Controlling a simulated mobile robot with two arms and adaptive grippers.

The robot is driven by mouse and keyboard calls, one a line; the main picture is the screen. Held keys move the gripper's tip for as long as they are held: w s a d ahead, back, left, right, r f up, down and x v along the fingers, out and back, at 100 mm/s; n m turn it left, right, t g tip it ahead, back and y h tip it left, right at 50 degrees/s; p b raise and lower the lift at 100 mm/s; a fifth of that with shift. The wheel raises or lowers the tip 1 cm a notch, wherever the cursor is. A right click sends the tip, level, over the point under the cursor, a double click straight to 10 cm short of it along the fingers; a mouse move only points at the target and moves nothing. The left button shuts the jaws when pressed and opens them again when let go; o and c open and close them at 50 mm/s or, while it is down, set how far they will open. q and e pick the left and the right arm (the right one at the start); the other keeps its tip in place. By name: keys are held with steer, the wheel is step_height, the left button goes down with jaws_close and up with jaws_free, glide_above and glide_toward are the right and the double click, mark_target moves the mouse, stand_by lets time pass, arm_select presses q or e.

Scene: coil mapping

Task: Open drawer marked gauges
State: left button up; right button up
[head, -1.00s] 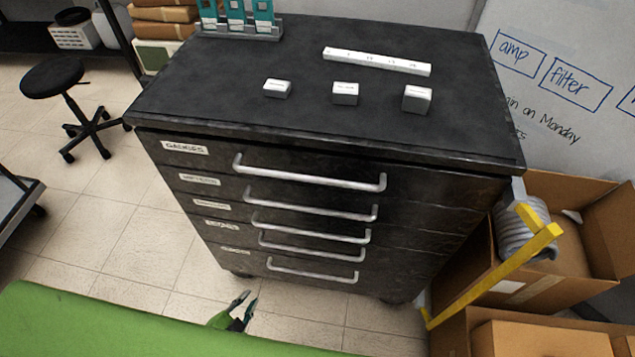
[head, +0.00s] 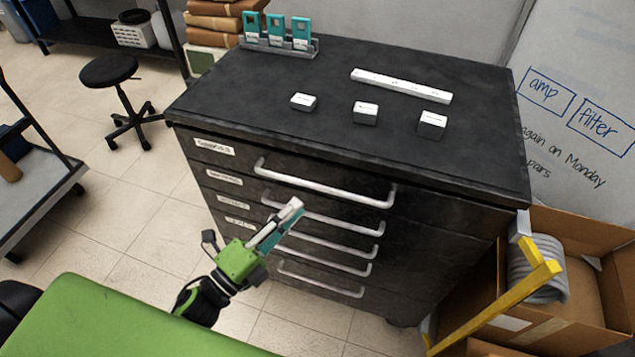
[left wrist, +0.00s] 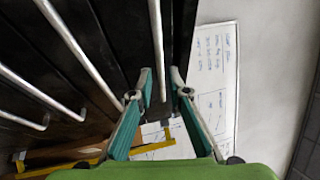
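The drawer marked gauges is the top drawer of the black cabinet, with its label (head: 214,147) at upper left in the head view. It is closed, and its long silver handle (head: 325,185) is bare. My left gripper (head: 289,214) is in front of the drawers, lower than the top handle. In the left wrist view my left gripper (left wrist: 160,78) has its teal fingers apart. The rightmost handle bar (left wrist: 158,40) lines up with the gap between the fingertips; I cannot tell its depth, and no contact shows. My right gripper is not in view.
Lower drawers with handles (head: 324,264) lie below. Small white blocks (head: 366,113) and a white bar (head: 401,86) lie on the cabinet top (head: 250,95). An open cardboard box (head: 590,235) and a yellow bar (head: 495,309) stand at right.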

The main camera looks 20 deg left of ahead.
mark_target(317, 185)
arm_select(q)
steer(key=p+x, duration=0.1)
steer(key=x, duration=0.7)
steer(key=shift+w+p, duration=0.1)
steer(key=shift+p, duration=0.25)
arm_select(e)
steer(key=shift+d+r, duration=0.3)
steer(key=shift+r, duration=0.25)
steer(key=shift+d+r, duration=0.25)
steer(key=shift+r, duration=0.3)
arm_select(q)
steer(key=shift+c, duration=0.3)
jaws_close()
